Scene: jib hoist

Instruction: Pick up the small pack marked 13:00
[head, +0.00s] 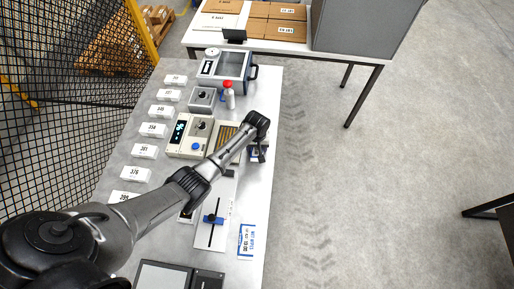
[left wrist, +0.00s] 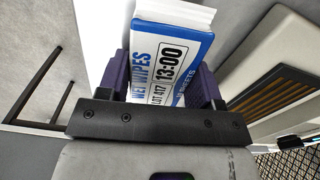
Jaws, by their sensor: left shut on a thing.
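The small pack marked 13:00 (left wrist: 168,62) is white and blue, with "WET WIPES" and "LOT 417" printed on it. It fills the left wrist view's top middle, between the two dark purple fingers. My left gripper (head: 257,153) is shut on this pack at the right edge of the table in the head view, where the arm and hand hide most of it. I cannot tell whether the pack touches the table. My right gripper is not in view.
Another blue and white pack (head: 246,241) lies near the front of the grey table (head: 262,200). A device with a green display (head: 182,134), a red-capped bottle (head: 228,94) and several numbered white cards stand further left and back. A mesh fence (head: 60,100) borders the left. Open floor lies right.

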